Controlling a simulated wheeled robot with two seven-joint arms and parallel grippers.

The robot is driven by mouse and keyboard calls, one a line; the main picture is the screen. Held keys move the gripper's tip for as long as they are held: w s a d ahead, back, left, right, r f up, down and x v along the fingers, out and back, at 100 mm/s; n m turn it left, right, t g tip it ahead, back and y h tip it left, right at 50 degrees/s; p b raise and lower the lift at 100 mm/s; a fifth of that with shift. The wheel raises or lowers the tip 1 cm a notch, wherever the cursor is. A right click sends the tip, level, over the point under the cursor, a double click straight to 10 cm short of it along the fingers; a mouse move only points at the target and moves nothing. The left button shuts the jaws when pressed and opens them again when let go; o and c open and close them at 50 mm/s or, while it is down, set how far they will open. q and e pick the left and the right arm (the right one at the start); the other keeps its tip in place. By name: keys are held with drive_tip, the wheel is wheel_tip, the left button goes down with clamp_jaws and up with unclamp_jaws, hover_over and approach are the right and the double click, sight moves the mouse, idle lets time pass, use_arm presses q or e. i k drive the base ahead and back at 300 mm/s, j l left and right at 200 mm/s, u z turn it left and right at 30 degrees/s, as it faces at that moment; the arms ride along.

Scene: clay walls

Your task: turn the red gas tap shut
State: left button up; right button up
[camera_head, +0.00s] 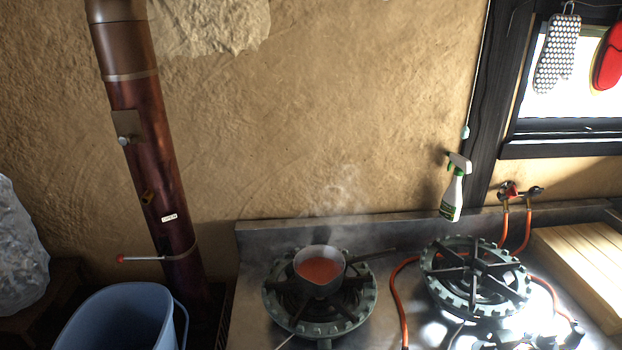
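The red gas tap (509,190) is small and sits low on the clay wall at the right, just above the back edge of the metal counter. A second, dark tap (535,192) is right beside it. An orange hose (529,232) runs down from the taps to the counter. The way the red tap's handle points is too small to tell. Neither of my grippers shows in the head view.
A pot of red liquid (319,268) steams on the left burner (364,305). An empty burner (432,278), a spray bottle (452,196) and a wooden board (580,255) stand near the taps. A blue bucket (120,315) is beside the stovepipe (150,150).

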sight(511, 192)
drive_tip(key=z, duration=1.25)
